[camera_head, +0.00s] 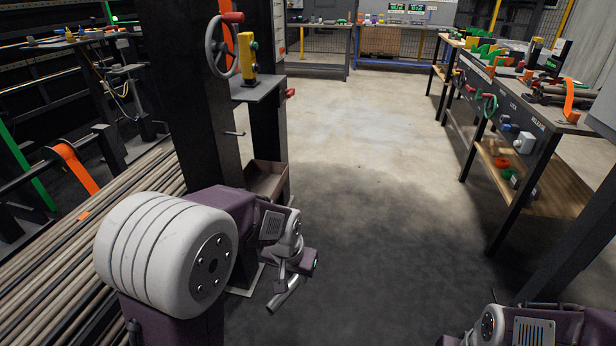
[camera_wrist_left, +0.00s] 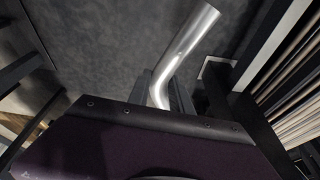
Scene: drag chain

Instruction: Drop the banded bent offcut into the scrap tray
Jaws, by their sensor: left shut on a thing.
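My left gripper (camera_head: 287,272) points downward and is shut on a bent silver offcut (camera_head: 284,297). In the left wrist view the offcut (camera_wrist_left: 186,48) is a smooth metal tube with a bend near the fingers, and its long end sticks out beyond them. I cannot make out a band on it. An open brown tray (camera_head: 268,184), which looks like the scrap tray, sits low at the dark post, behind and above the gripper in the picture. The gripper is apart from it. My right arm shows at the bottom right, but its fingers are out of view.
A dark post (camera_head: 185,90) with a handwheel (camera_head: 222,46) stands close behind my left arm. Long bars (camera_head: 60,250) lie in a rack at the left. A workbench (camera_head: 520,105) with parts stands at the right. The middle floor (camera_head: 370,150) is clear.

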